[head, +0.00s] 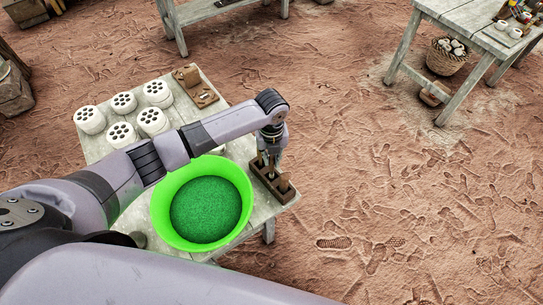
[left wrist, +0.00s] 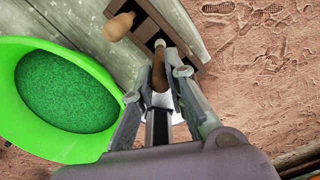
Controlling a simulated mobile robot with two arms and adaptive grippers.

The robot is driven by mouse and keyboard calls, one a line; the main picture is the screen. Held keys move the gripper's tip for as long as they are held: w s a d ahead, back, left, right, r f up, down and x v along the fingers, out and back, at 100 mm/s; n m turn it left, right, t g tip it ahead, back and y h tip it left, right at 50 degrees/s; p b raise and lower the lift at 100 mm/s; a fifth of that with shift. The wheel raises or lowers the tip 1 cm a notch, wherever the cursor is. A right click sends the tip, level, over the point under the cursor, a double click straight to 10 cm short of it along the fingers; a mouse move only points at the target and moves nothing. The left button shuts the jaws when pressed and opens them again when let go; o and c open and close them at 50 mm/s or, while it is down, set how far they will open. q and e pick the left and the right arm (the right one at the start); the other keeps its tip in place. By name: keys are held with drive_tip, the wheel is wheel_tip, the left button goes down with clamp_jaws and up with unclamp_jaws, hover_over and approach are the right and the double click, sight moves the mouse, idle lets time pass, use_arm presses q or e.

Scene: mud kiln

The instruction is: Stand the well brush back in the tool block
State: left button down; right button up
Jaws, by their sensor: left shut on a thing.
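My left gripper (head: 271,151) is over the wooden tool block (head: 258,171) at the table's right edge. In the left wrist view the gripper (left wrist: 158,84) is shut on the well brush (left wrist: 159,68). The brush shows a brown shaft with a paler tip and a white part between the fingers. Its tip overlaps the dark slots of the block (left wrist: 177,22) in this view; I cannot tell whether it is inside one. My right gripper is out of view.
A bright green basin (head: 160,205) with green contents stands close beside the block. Several white pierced cylinders (head: 122,103) and a small wooden board (head: 205,98) lie farther back on the table. Open trodden ground (head: 400,220) lies to the right.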

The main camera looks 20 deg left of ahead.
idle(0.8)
use_arm(q)
drive_tip(key=shift+f, duration=0.2)
idle(0.5)
drive_tip(key=shift+f+b, duration=0.65)
drive_tip(key=shift+f, duration=0.7)
drive_tip(key=c, duration=1.5)
unclamp_jaws()
drive_tip(key=shift+o, duration=0.5)
drive_tip(key=o, duration=0.4)
drive_tip(key=shift+o, duration=0.2)
